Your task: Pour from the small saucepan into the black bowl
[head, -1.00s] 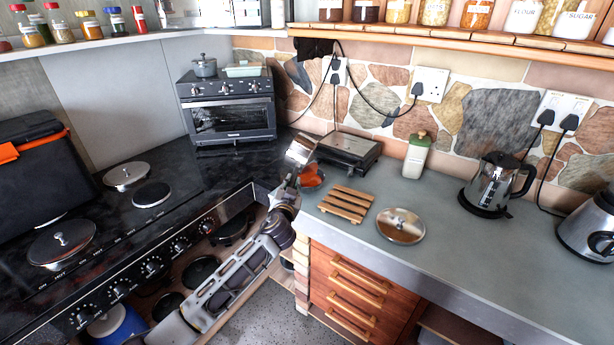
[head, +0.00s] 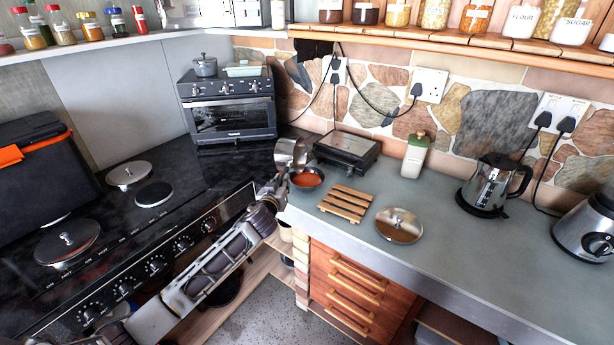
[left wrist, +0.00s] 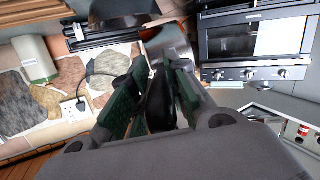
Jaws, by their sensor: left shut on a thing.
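The small saucepan (head: 291,152) is a shiny metal pan held up near the counter corner, close to upright in the head view. My left gripper (head: 270,190) is shut on its dark handle, which shows between the fingers in the left wrist view (left wrist: 158,105). The black bowl (head: 317,178) stands on the counter just right of and below the saucepan, with orange-red contents in it. The inside of the saucepan is hidden. My right gripper is not in view.
A wooden trivet (head: 345,202) and a metal lid (head: 399,225) lie on the counter right of the bowl. A black grill (head: 347,150) stands behind it. The toaster oven (head: 230,108) is at the back left, beyond the stove.

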